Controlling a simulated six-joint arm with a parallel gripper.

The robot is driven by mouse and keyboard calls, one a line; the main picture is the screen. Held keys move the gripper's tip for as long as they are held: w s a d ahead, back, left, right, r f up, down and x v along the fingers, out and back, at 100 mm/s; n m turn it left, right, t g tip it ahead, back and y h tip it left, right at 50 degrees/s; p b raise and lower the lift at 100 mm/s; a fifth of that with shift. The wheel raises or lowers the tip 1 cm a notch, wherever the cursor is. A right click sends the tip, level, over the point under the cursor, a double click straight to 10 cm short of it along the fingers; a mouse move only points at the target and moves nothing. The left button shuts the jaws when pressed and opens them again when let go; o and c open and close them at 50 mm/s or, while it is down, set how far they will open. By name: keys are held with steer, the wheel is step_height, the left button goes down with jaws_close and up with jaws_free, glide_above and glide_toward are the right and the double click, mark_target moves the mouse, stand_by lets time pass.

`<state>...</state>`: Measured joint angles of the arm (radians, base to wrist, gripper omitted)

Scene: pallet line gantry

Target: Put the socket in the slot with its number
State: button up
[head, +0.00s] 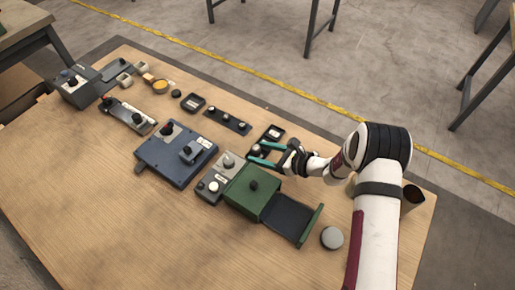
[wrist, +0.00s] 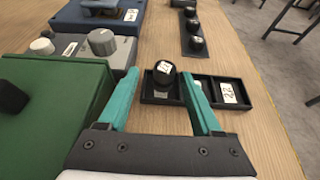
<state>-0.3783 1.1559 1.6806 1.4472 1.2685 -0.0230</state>
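A black slotted tray (wrist: 242,82) lies on the table in front of my gripper; in the head view it is partly behind the gripper (head: 275,128). A dark round socket (wrist: 161,81) with a white number label, too small to read surely, shows at the tray's left compartment. A label that looks like 22 (wrist: 229,93) lies in the right compartment. Another pale label behind my right finger is partly hidden. My gripper (wrist: 161,76) is open, with teal fingers either side of the socket and gaps visible; it also shows in the head view (head: 257,154).
Several black knobs on a strip (wrist: 194,32) stand beyond the tray. A green box (wrist: 50,115) with an open drawer (head: 290,218) and a grey control box (wrist: 118,48) are close on the left. A round grey disc (head: 332,238) lies near my arm. Bare wood lies right of the tray.

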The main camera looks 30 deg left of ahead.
steer(key=v, duration=1)
steer(key=shift+w+r, duration=0.15)
steer(key=shift+r, duration=0.2)
steer(key=s+d+r+n+g+h, duration=0.1)
steer(key=s+d+r+n+h, duration=0.1)
steer(key=s+d+r+n, duration=0.35)
steer(key=s+d+r+n+g+h, duration=0.2)
steer(key=s+d+r+n, duration=0.1)
steer(key=s+r, duration=0.55)
steer(key=s+d+r+n+t+h, duration=0.2)
steer(key=s+d+n+h, duration=0.2)
steer(key=s+d+h, duration=0.3)
steer(key=s+d, duration=0.3)
steer(key=d, duration=0.4)
steer(key=shift+s+d+r+t+h, duration=0.2)
steer(key=shift+r+t+h, duration=0.1)
steer(key=shift+t, duration=0.1)
